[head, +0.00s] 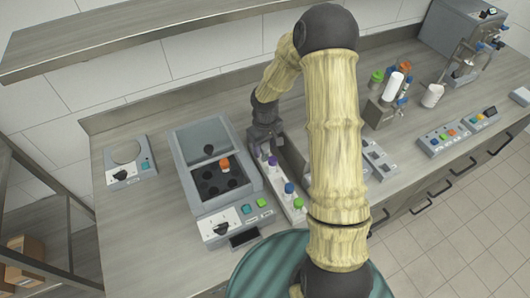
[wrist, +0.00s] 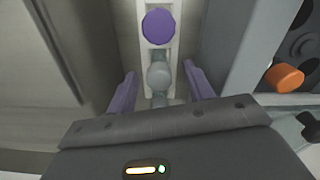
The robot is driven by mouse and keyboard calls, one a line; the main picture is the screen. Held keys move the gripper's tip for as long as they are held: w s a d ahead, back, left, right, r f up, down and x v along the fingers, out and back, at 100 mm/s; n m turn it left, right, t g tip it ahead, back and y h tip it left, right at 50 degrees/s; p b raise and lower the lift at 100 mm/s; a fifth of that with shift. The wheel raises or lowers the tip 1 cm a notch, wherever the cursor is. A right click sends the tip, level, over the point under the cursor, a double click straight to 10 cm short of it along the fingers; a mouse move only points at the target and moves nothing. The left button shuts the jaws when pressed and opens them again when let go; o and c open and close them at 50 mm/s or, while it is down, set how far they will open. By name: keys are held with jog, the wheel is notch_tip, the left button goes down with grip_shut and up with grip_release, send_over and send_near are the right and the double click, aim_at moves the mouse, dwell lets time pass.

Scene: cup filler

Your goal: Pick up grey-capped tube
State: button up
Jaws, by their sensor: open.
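The grey-capped tube (wrist: 159,75) stands in a pale narrow rack (wrist: 158,52) in the wrist view, in line with a purple-capped tube (wrist: 159,26). My gripper (wrist: 160,80) is open, with one purple finger on each side of the grey cap and a gap on both sides. I cannot tell whether the fingertips are at cap height. In the head view my gripper (head: 265,148) is over the far end of the rack (head: 296,213), and the grey cap is hidden there. Purple (head: 273,161), blue (head: 289,188) and green (head: 299,203) caps show along the rack.
Left of the rack is a grey machine (head: 195,205) with several round wells and an orange-capped tube (head: 225,164). A small device with a dial (head: 130,172) stands further left. Other bottles and tubes (head: 388,90) stand to the right, beyond my arm. Bare counter lies between the left devices.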

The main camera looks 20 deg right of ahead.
aim_at(265, 155)
notch_tip(265, 155, down, 2)
jog(key=shift+w+f, duration=0.15)
jog(key=shift+f, duration=0.45)
jog(key=shift+d, duration=0.1)
jog(key=c, duration=1.1)
